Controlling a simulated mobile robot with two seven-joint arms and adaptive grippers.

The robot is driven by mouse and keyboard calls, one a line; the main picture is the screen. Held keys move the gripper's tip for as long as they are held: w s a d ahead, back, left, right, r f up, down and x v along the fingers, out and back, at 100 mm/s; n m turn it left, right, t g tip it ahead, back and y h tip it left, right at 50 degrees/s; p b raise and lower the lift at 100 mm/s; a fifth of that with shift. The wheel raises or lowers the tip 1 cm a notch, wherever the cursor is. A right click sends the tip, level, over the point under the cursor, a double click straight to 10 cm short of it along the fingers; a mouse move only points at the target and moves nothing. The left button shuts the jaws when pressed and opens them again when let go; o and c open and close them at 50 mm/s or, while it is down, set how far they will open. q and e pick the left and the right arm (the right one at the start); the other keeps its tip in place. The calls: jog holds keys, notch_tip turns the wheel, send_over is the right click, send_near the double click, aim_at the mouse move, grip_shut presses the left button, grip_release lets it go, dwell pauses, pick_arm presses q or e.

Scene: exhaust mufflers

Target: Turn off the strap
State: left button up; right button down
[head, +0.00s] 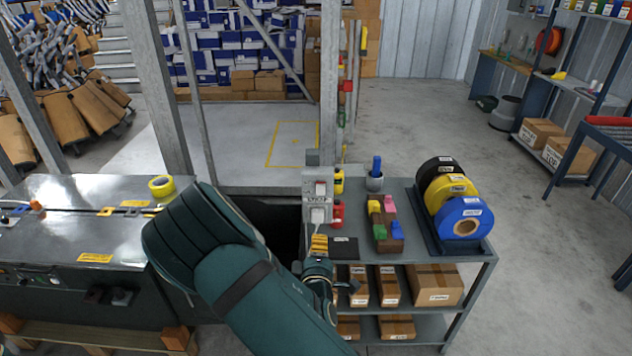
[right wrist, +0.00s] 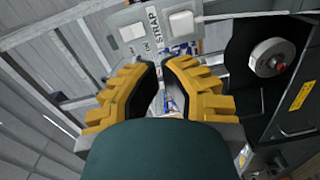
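A grey switch box (head: 317,197) is mounted on the post beside the strapping table in the head view. It has a reddish switch on its upper part and a white switch on its lower part. In the right wrist view the box (right wrist: 152,34) carries the label STRAP and two pale switches, lying beyond my fingertips. My right gripper (head: 319,244) has yellow fingers and is just below the box in the head view. In the right wrist view my right gripper (right wrist: 163,66) is open, with an empty gap between its fingers. My left gripper is not in view.
A grey shelf cart (head: 478,258) at the right holds tape rolls (head: 463,222), coloured blocks (head: 385,222) and boxes below. A metal-topped strapping table (head: 80,212) with yellow tape (head: 161,186) stands at the left. Open floor lies behind the cart.

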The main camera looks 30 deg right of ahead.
aim_at(316, 184)
jog(key=shift+n+t+h, duration=0.3)
jog(key=shift+n+t, duration=0.4)
jog(key=shift+t, duration=0.2)
jog(key=r, duration=0.4)
jog(key=shift+w+a+r, duration=0.2)
jog(key=shift+w+r, duration=0.15)
jog(key=shift+r, duration=0.05)
jog(key=x, duration=1.4)
jog(key=shift+d, duration=0.1)
